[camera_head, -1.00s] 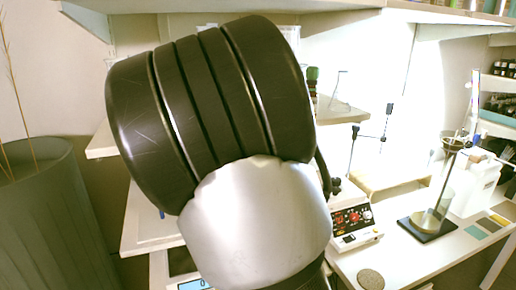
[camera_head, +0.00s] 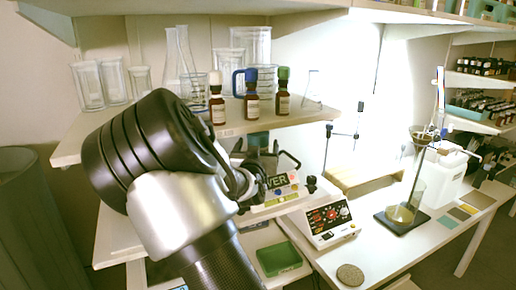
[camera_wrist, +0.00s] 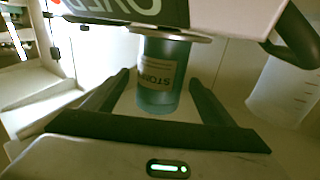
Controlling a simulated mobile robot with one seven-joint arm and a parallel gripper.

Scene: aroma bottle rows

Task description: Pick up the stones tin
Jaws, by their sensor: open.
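The stones tin (camera_wrist: 160,75) is a teal cylinder with a brown label; it appears upside down in the wrist view, its pale lid partly covered at the top. My gripper (camera_wrist: 158,80) is open, with one dark finger on each side of the tin. Gaps show beside the tin, and I cannot tell whether the fingertips reach fully around it. In the head view, a teal piece of the tin (camera_head: 258,139) shows under the upper shelf, behind my gripper (camera_head: 262,158), which hides its lower part.
Three brown dropper bottles (camera_head: 251,100) and several glass vessels (camera_head: 180,65) stand on the upper shelf (camera_head: 300,113) above. A glass-funnel stand (camera_head: 403,213) is at right.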

